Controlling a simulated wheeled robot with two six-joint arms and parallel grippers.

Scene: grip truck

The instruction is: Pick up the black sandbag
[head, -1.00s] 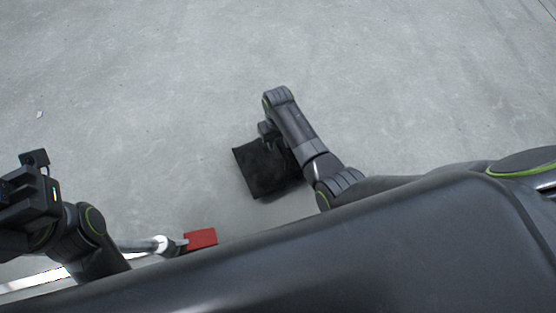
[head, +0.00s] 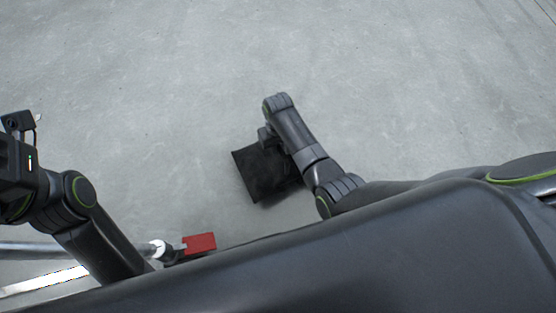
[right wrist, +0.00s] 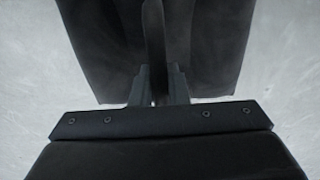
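The black sandbag (head: 262,172) is a dark, roughly square bag in the middle of the head view. My right gripper (head: 268,136) is at its upper edge, partly hidden by my own right arm. In the right wrist view the sandbag (right wrist: 208,55) hangs behind the fingers, and the two fingers (right wrist: 158,88) are close together on a dark strap-like strip of it. A soft shadow shows along the bag's lower right side; whether the bag is clear of the floor is hard to tell. My left gripper (head: 14,165) is cut off at the left edge, its fingers not visible.
A red block-like piece (head: 199,243) sits at the end of a metal pole (head: 85,250) at the lower left, close to my body. The grey concrete floor (head: 400,80) is bare above and right of the bag.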

